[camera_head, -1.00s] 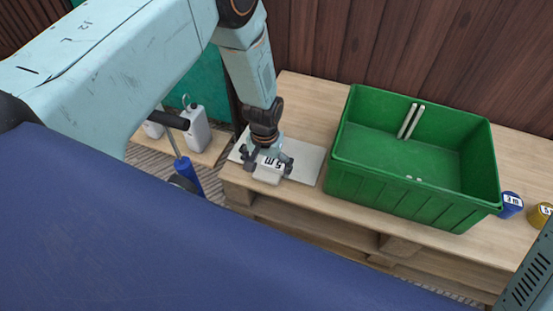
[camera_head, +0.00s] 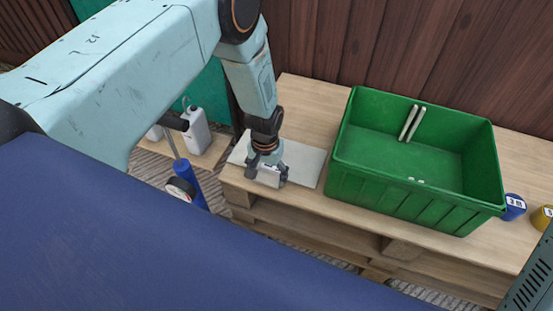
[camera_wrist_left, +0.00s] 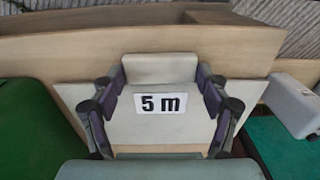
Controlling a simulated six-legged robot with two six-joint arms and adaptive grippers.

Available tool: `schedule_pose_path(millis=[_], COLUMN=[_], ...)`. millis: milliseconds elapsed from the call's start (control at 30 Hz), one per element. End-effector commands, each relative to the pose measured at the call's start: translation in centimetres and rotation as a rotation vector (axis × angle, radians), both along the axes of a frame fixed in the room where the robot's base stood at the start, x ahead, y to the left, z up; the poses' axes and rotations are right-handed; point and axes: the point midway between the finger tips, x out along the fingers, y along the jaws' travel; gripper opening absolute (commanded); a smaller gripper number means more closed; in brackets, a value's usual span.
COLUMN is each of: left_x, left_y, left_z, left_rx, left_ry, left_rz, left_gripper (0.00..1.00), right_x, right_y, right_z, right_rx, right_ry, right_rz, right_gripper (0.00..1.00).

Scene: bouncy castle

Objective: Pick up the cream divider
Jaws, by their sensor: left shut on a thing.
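The cream divider (camera_head: 307,164) is a flat pale panel lying on the wooden pallet, left of the green crate. A cream block marked "5 m" (camera_wrist_left: 160,124) stands out at its near side in the left wrist view; I take it as the divider's grip part, though the join is hidden. My left gripper (camera_head: 267,180) points down over the panel's near left part. Its fingers are shut on the sides of this block, and the left wrist view shows the gripper (camera_wrist_left: 160,92) around it. The panel looks flat on the pallet. My right gripper is out of view.
The green crate (camera_head: 350,196) is open and has pale paired strips (camera_head: 411,123) on its inner walls. A blue roll (camera_head: 514,207) and a yellow roll (camera_head: 542,217) lie at right. White jugs (camera_head: 197,130) stand at left. A wooden wall (camera_head: 320,45) is behind.

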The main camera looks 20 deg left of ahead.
Motion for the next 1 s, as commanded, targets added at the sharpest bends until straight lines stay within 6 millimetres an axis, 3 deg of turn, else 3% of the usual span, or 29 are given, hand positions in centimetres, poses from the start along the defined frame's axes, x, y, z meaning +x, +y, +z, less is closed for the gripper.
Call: schedule_pose_path(millis=[100,367,800,1000], left_x=[0.0,0.1,0.1,0.0], left_y=[0.0,0.0,0.0,0.0], left_z=[0.0,0.4,8.2,9.9], left_rx=[0.0,0.0,0.0,0.0], left_ry=[-0.001,-0.002,-0.003,-0.001], left_rz=[0.0,0.0,0.0,0.0], left_gripper=[0.38,0.38,0.38,0.38], right_x=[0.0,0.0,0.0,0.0], right_y=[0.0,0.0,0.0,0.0], right_z=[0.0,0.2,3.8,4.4], right_rx=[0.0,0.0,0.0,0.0], right_ry=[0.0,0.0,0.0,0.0], right_rz=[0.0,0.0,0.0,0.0], right_gripper=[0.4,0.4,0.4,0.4])
